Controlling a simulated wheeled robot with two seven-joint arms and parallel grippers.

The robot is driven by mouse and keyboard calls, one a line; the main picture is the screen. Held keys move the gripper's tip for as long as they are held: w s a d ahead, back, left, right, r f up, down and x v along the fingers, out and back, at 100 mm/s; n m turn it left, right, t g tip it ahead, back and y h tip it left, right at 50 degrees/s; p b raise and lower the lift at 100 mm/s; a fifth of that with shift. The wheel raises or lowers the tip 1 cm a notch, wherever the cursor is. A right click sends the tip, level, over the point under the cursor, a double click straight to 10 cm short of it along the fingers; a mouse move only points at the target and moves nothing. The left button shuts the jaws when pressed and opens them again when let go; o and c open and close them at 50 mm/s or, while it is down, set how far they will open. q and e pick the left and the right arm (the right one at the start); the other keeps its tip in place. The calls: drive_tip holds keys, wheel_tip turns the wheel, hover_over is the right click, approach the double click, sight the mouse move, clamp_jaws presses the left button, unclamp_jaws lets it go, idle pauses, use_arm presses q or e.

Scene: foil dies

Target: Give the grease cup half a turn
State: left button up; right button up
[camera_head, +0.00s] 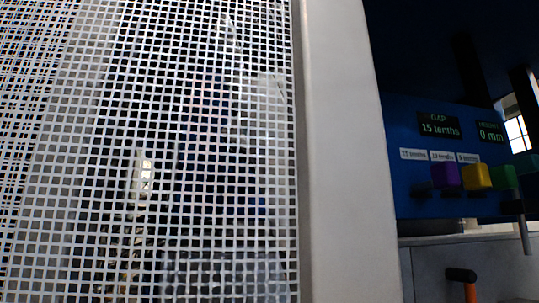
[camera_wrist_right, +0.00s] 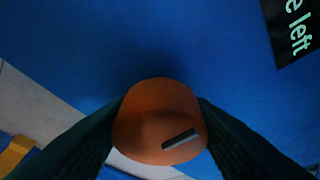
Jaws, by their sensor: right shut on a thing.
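An orange round cap, which I take for the grease cup (camera_wrist_right: 152,112), is in the middle of the right wrist view, with a dark slanted bar mark on its face. My right gripper (camera_wrist_right: 160,138) is shut on it, one dark finger on each side. The bar mark slopes up to the right. The cup's underside is hidden. Neither gripper shows in the head view, and my left gripper is in no view.
A white mesh guard (camera_head: 200,130) and a pale post (camera_head: 345,150) fill much of the head view.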

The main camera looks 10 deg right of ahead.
drive_tip(key=shift+f, duration=0.1)
drive_tip(key=o, duration=1)
wheel_tip(320, 180, up, 9)
drive_tip(key=p, duration=0.4)
drive_tip(key=shift+d, duration=0.1)
drive_tip(key=shift+s+d+r, duration=0.1)
drive_tip(key=shift+d+r, duration=0.1)
drive_tip(key=shift+r, duration=0.35)
drive_tip(key=shift+w+a, duration=0.2)
drive_tip(key=shift+a, duration=0.15)
